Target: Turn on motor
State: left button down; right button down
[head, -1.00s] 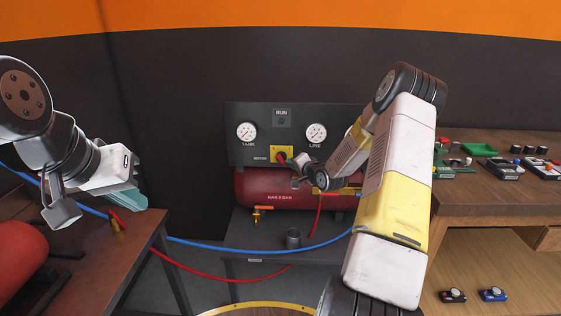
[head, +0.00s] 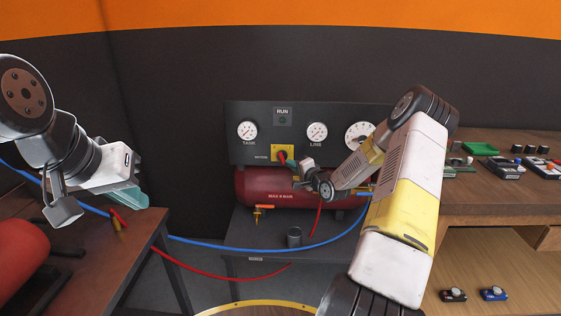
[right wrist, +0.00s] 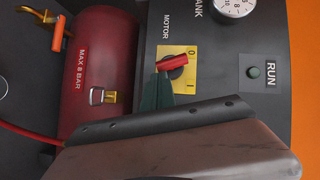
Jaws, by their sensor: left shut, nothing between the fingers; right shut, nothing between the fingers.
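The motor switch is a yellow plate (head: 274,152) with a red handle (head: 282,158) on the dark panel, above a red tank. In the right wrist view the plate (right wrist: 192,74) bears 0 and I marks, and the red handle (right wrist: 172,62) lies across it. My right gripper (right wrist: 157,90) is shut and empty, its dark green fingertips close beside the handle's outer end; I cannot tell whether they touch. The RUN lamp (right wrist: 254,72) looks dark. My left gripper (head: 132,194) is shut and empty at the left, above the brown table.
The red tank (head: 262,186) has an orange-handled valve (head: 263,208). A small metal cup (head: 294,237) stands on the grey bench in front. A blue hose (head: 240,250) and a red hose hang across the gap. A wooden workbench (head: 500,200) with small devices stands at the right.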

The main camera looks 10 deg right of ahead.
jog(key=m+t, duration=0.1)
jog(key=m, duration=0.1)
jog(key=a+f+m+t, duration=0.1)
jog(key=m+t, duration=0.1)
jog(key=a+f+m+t, duration=0.1)
jog(key=m, duration=0.2)
jog(key=shift+w+f+y, duration=0.2)
jog(key=shift+w+y, duration=0.1)
jog(key=shift+f, duration=0.1)
dwell(0.7)
